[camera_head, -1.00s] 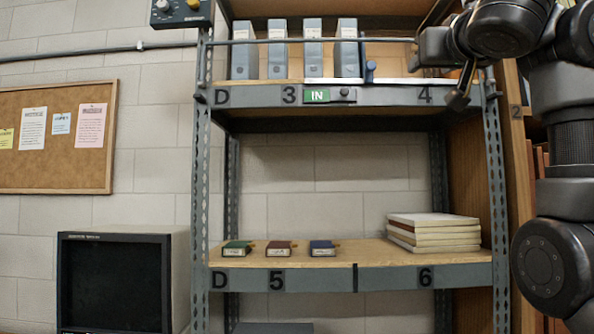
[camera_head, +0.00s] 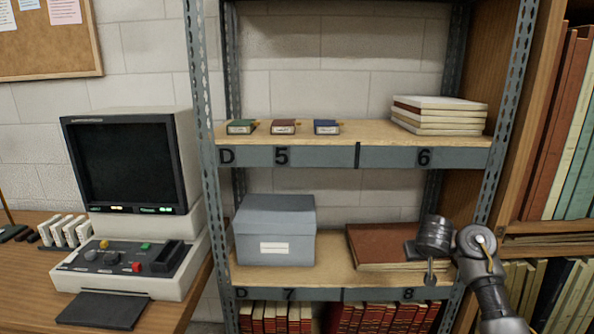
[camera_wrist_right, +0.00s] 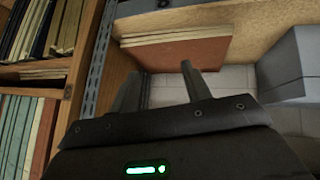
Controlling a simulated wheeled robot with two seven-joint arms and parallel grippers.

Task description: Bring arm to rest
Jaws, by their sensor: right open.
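My right arm comes in from the lower right of the head view. Its gripper (camera_head: 430,270) hangs in front of the lower shelf, at the right end by the number 8. In the wrist view the two fingers of the right gripper (camera_wrist_right: 160,90) stand apart with nothing between them. Beyond the fingers lies a flat brown-red book (camera_head: 385,246), which also shows in the wrist view (camera_wrist_right: 180,54). Contact between gripper and book cannot be seen. My left gripper is not in view.
A grey box (camera_head: 275,232) stands left on the lower shelf. Three small boxes, green (camera_head: 241,127), red (camera_head: 284,127) and blue (camera_head: 327,127), and a stack of white books (camera_head: 440,114) sit above. A shelf upright (camera_head: 478,190) is close to my arm. A monitor (camera_head: 130,165) stands left.

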